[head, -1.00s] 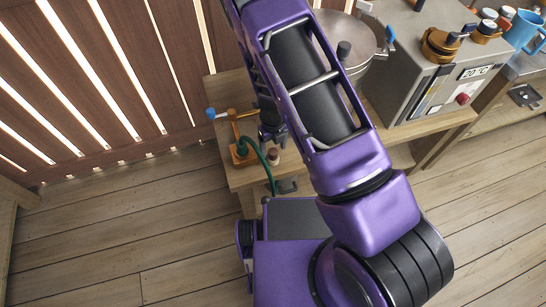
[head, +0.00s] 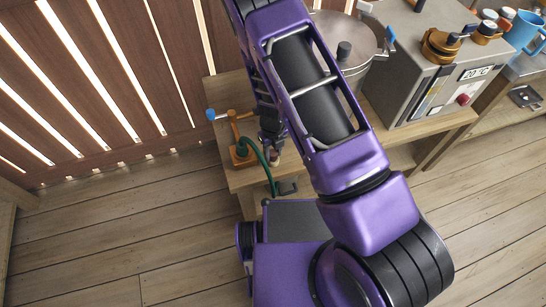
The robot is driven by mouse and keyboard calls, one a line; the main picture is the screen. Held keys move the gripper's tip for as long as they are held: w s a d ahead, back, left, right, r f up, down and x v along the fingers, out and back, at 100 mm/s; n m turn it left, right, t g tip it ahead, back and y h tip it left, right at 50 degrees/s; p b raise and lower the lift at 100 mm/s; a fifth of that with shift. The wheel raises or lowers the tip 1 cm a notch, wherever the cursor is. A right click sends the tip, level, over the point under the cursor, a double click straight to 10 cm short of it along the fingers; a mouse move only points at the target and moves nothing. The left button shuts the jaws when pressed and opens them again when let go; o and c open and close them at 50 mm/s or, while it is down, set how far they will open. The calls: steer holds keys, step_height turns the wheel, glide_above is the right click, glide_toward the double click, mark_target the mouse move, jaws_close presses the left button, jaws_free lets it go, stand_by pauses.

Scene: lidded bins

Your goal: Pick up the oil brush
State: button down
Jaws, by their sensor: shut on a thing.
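A small brown and pale object (head: 274,158), which I take to be the oil brush, is near the front left end of the wooden table (head: 240,178). Only its lower end shows under my gripper, so its shape is mostly hidden. My gripper (head: 272,150) points down onto it and is shut on it. I cannot tell whether the object touches the table.
An orange stand (head: 240,155) with a blue-tipped lever and a green hose (head: 264,162) is close to the left of my gripper. A lidded metal pot (head: 352,38) and a grey machine (head: 425,65) stand to the right. A slatted wall (head: 100,75) is behind.

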mark_target(273, 152)
step_height(273, 152, up, 10)
steer(key=shift+p, duration=1.1)
steer(key=c, duration=1.1)
jaws_free()
jaws_close()
